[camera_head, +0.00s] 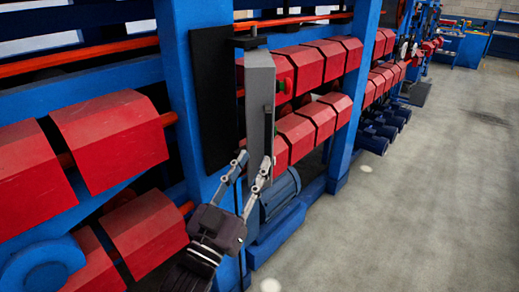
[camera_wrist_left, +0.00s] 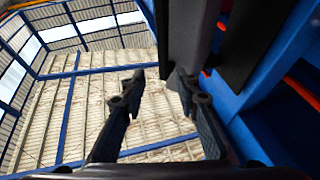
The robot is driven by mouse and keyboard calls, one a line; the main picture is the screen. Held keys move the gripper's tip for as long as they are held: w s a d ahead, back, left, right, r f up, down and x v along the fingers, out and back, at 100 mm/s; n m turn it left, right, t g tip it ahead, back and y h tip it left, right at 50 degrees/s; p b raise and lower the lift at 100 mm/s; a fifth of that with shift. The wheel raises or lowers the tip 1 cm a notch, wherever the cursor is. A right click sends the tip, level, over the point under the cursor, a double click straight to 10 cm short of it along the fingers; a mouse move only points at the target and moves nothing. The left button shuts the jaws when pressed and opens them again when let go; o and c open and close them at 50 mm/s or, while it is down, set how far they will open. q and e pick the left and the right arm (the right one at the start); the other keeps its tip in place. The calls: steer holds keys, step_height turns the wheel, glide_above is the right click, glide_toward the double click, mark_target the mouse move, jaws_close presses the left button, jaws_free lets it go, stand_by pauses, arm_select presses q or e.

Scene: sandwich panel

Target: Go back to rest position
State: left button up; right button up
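My left gripper (camera_head: 255,161) is in front of the lower end of a tall grey box (camera_head: 260,90) on the blue frame. Its two fingers are apart with nothing seen between them, pointing up. In the left wrist view the gripper (camera_wrist_left: 160,80) also shows a gap between its fingertips, and the right finger is close to the box (camera_wrist_left: 183,35); I cannot tell if they touch. My right gripper is not in view.
A black plate (camera_head: 212,100) stands behind the box on a blue post (camera_head: 177,60). Red angular covers (camera_head: 108,140) line the machine on both sides of the post. A blue motor (camera_head: 280,193) sits low beside the gripper. The grey floor (camera_head: 430,190) at the right is clear.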

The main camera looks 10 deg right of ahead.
arm_select(q)
steer(key=shift+s+a+f, duration=0.2)
steer(key=shift+s+a, duration=0.1)
steer(key=shift+s, duration=0.25)
